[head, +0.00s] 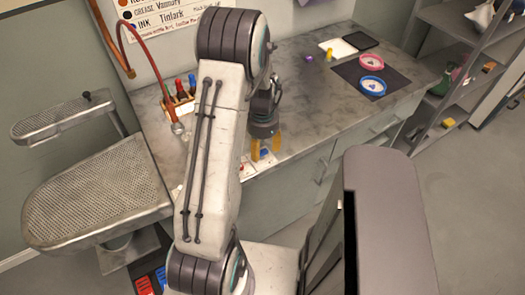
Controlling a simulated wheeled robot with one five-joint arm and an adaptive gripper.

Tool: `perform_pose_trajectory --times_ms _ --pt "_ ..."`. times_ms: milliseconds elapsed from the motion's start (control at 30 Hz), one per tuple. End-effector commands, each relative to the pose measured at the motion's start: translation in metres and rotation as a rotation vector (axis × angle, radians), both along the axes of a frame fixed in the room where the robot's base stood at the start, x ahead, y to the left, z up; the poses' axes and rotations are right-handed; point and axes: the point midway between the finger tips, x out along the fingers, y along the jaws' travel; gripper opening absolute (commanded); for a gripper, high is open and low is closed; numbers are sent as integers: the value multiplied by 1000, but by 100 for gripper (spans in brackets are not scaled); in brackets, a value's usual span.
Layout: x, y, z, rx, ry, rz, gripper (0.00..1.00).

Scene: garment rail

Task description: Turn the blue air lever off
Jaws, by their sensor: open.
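I cannot make out a blue air lever in the head view; my arm covers the middle of the picture. A copper pipe (112,38) with a red hose (138,42) runs down the wall at upper left. The hose ends in a metal nozzle (177,127) at the bench's left part. My gripper (266,149) has yellow fingertips pointing down, spread apart with nothing seen between them. It is near the front edge of the bench, right of my arm.
The metal bench (310,110) has small bottles (180,90) at left, and a pink dish (371,61) and a blue dish (372,85) on a dark mat. A perforated pressing board (95,195) stands left. Grey shelves (455,70) stand right. Floor (470,190) is clear at right.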

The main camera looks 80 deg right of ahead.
Motion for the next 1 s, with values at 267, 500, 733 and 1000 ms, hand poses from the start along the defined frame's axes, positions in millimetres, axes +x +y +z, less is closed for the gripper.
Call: perform_pose_trajectory --times_ms 267,500,733,1000 --pt "0 0 -21 1 0 1 53" --pt "0 0 -24 0 0 1 53" --pt "0 0 -24 0 0 1 48" --pt "0 0 -24 0 0 1 24"
